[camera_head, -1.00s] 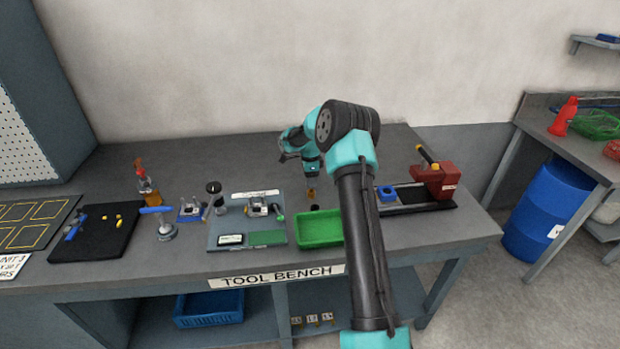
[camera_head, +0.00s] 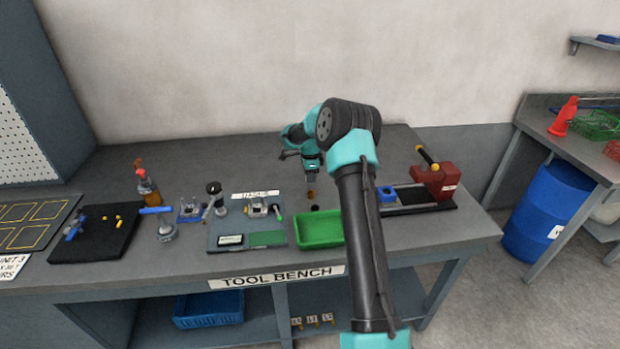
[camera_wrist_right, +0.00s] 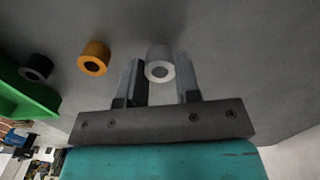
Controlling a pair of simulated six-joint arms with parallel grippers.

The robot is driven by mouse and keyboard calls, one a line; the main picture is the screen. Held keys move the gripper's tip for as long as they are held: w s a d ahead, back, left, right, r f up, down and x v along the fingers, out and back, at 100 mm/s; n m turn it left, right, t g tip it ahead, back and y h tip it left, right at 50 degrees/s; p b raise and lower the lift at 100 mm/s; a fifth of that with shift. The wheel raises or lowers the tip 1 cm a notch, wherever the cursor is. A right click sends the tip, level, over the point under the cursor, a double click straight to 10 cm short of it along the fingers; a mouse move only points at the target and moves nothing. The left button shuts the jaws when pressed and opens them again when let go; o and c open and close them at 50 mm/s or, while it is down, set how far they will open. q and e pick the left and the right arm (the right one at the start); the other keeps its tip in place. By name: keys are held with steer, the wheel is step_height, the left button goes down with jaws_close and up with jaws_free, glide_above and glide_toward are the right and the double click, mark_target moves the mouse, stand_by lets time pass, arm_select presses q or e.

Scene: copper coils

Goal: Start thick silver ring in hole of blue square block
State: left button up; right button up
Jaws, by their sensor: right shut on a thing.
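A thick silver ring (camera_wrist_right: 159,71) sits between the two fingers of my right gripper (camera_wrist_right: 158,85) in the right wrist view, its open end facing the camera. The gripper is shut on it. In the head view my right gripper (camera_head: 312,172) is over the back middle of the bench, behind the green tray, and the ring is too small to make out there. A blue square block (camera_head: 388,192) lies on the black plate at the right, well to the right of the gripper. Its hole cannot be made out. My left gripper is not in view.
An orange ring (camera_wrist_right: 95,59) and a black ring (camera_wrist_right: 37,67) stand beside the gripper. The green tray (camera_head: 319,243) is in front. A red block (camera_head: 434,181) with a yellow-tipped handle stands right of the blue block. The back right of the bench is clear.

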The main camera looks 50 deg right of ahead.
steer(key=shift+r, duration=1.9)
